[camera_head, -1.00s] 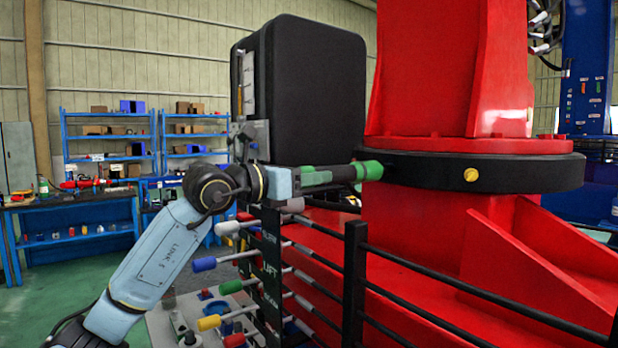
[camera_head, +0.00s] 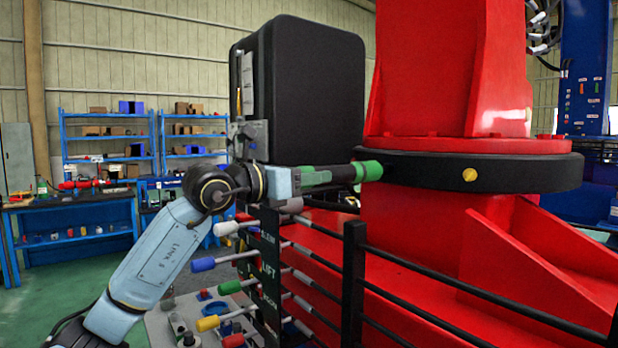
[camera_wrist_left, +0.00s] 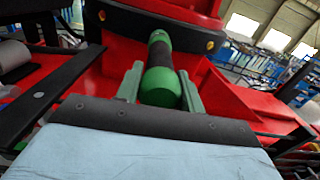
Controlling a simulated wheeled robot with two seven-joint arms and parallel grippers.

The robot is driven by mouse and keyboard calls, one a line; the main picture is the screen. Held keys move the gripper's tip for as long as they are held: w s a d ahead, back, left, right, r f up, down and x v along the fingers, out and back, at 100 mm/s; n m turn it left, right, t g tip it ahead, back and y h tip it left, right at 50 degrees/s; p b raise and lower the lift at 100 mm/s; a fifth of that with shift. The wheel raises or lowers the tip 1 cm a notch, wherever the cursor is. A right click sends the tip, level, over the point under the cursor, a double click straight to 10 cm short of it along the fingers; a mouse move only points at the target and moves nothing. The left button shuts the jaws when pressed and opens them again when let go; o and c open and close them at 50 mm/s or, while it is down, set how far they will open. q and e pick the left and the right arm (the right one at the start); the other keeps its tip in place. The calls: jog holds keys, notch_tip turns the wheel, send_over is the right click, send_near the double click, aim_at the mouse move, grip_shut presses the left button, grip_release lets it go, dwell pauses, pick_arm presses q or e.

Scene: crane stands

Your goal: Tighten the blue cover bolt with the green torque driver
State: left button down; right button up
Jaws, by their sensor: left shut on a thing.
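My left gripper (camera_head: 318,178) is shut on the green torque driver (camera_head: 371,170), which has green ends and a black middle. The driver lies about level, pointing right, with its far end at the left side of the black ring (camera_head: 430,170) on the red crane column. I cannot tell whether it touches. In the left wrist view, the driver (camera_wrist_left: 161,88) sits between the green fingers of my left gripper (camera_wrist_left: 160,90), and its far end reaches toward the ring. I cannot make out a blue cover bolt; the far tip is hidden. My right gripper is not in view.
A yellow bolt (camera_head: 469,174) is on the ring's front. Black railings (camera_head: 354,280) stand before the red base. Levers with coloured knobs (camera_head: 203,264) are below my left arm. A large black box (camera_head: 312,90) stands behind it. Blue shelves (camera_head: 108,140) are far left.

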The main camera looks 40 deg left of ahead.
pick_arm(q)
jog(key=shift+r, duration=0.15)
dwell(0.7)
jog(key=shift+s+a+b, duration=0.15)
jog(key=shift+s+b, duration=0.15)
jog(key=shift+b, duration=0.15)
jog(key=b+v, duration=0.3)
jog(key=v, duration=0.1)
jog(key=shift+s+a+r, duration=0.1)
jog(key=shift+s, duration=0.2)
